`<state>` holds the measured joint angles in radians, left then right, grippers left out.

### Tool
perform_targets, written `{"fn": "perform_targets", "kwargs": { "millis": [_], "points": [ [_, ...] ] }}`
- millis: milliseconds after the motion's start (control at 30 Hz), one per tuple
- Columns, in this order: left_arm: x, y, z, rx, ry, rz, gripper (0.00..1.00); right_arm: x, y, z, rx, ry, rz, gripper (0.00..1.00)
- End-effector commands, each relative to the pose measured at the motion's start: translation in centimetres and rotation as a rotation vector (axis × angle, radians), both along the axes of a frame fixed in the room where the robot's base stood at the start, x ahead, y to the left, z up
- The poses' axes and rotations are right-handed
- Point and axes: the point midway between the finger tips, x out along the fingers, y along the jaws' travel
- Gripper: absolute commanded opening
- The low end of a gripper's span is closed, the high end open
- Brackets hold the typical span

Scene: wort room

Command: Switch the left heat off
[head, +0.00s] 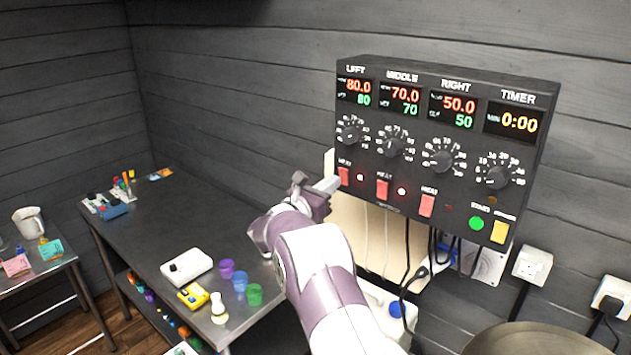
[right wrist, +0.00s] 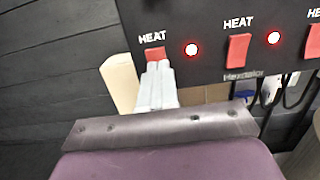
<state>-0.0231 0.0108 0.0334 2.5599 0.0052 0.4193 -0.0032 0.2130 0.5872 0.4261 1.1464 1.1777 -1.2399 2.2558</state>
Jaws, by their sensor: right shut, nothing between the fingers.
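The black control box (head: 440,150) hangs on the wall with LEFT, MIDDLE, RIGHT and TIMER sections. The left red heat switch (head: 344,176) sits under the left dial, with a lit red lamp (head: 360,178) beside it. In the right wrist view the left heat switch (right wrist: 155,53) shows above my fingertips, and its lamp (right wrist: 191,50) glows. My right gripper (head: 328,185) is shut and empty, its tips at or just in front of the switch's lower part; I cannot tell whether they touch. The left display (head: 356,92) reads 80.0 over 80. My left gripper is out of view.
The middle heat switch (head: 382,189) has a lit lamp; the right heat switch (head: 427,205) has a dark one. Cables hang below the box. A dark bench (head: 170,215) with cups and a white device stands left.

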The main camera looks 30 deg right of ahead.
Motion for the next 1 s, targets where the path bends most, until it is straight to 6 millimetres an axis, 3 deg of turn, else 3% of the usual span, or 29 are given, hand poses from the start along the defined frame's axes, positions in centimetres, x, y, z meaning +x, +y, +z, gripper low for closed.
{"fn": "perform_targets", "kwargs": {
  "millis": [33, 267, 600, 767, 800, 1000],
  "points": [
    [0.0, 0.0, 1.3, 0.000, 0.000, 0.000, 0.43, 0.1, -0.8, 0.8, -0.001, -0.001, -0.002, 0.00],
    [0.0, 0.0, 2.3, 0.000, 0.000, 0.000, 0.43, 0.7, -2.4, 0.5, -0.001, 0.000, 0.000, 0.00],
    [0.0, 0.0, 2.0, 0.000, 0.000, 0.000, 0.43, 0.7, -2.5, 0.3, 0.003, -0.001, -0.001, 0.00],
    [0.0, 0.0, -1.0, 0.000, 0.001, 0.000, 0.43, 0.9, -3.4, 0.3, 0.119, 0.024, -0.001, 0.00],
    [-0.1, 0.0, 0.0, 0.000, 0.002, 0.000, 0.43, 0.9, -3.4, 0.7, 0.115, 0.032, -0.003, 0.00],
    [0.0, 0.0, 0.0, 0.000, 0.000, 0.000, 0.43, 0.9, -3.4, 0.8, 0.112, 0.031, -0.003, 0.00]
  ]
}}
